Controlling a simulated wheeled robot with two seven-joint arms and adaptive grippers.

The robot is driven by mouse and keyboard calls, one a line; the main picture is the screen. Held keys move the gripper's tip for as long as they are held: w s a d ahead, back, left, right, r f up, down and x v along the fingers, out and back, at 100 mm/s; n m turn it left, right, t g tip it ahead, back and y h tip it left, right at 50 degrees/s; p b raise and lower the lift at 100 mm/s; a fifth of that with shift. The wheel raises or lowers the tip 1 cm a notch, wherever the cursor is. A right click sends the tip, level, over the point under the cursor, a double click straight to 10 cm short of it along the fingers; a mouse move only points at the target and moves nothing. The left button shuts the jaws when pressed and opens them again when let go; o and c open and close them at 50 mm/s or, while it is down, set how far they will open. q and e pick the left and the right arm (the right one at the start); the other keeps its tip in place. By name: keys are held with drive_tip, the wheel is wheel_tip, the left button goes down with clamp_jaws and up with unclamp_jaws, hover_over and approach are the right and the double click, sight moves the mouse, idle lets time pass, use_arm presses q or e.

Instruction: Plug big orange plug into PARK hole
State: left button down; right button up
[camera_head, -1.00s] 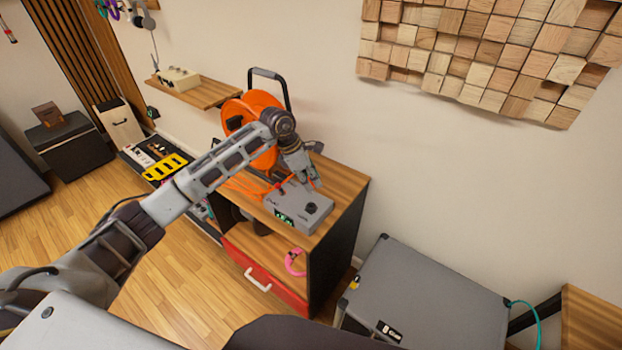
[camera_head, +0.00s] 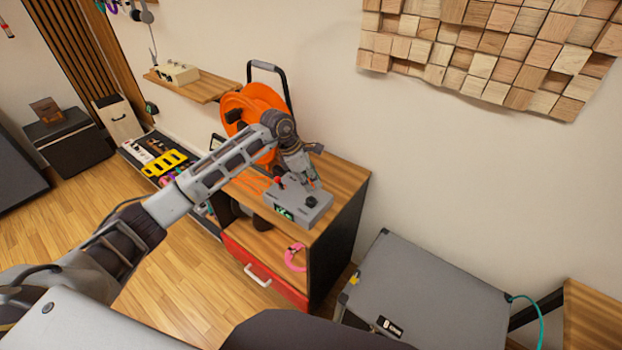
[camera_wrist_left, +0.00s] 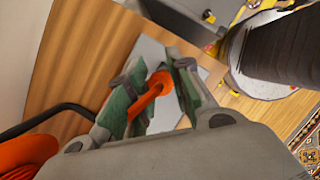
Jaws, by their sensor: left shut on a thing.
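My left gripper (camera_head: 307,180) is over the grey box (camera_head: 312,214) on the wooden cabinet in the head view. In the left wrist view the left gripper (camera_wrist_left: 160,88) is shut on the orange plug (camera_wrist_left: 158,84), with its green-grey fingers on either side. A bit of orange also shows at the fingertips in the head view. The box has a black knob, a green display and a small red part on top. The PARK hole and the plug's tip are hidden or too small to make out. My right gripper is not in view.
An orange cable reel (camera_head: 262,105) with a black handle stands behind my arm on the cabinet (camera_head: 345,178). A pink ring-shaped thing (camera_head: 295,257) sits on the shelf below. A large grey case (camera_head: 425,290) stands to the right.

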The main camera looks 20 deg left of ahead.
use_arm(q)
drive_tip(key=shift+f, duration=0.55)
drive_tip(key=shift+f+b, duration=0.55)
drive_tip(key=shift+f, duration=0.85)
drive_tip(key=shift+f+b, duration=0.55)
drive_tip(key=shift+b, duration=0.2)
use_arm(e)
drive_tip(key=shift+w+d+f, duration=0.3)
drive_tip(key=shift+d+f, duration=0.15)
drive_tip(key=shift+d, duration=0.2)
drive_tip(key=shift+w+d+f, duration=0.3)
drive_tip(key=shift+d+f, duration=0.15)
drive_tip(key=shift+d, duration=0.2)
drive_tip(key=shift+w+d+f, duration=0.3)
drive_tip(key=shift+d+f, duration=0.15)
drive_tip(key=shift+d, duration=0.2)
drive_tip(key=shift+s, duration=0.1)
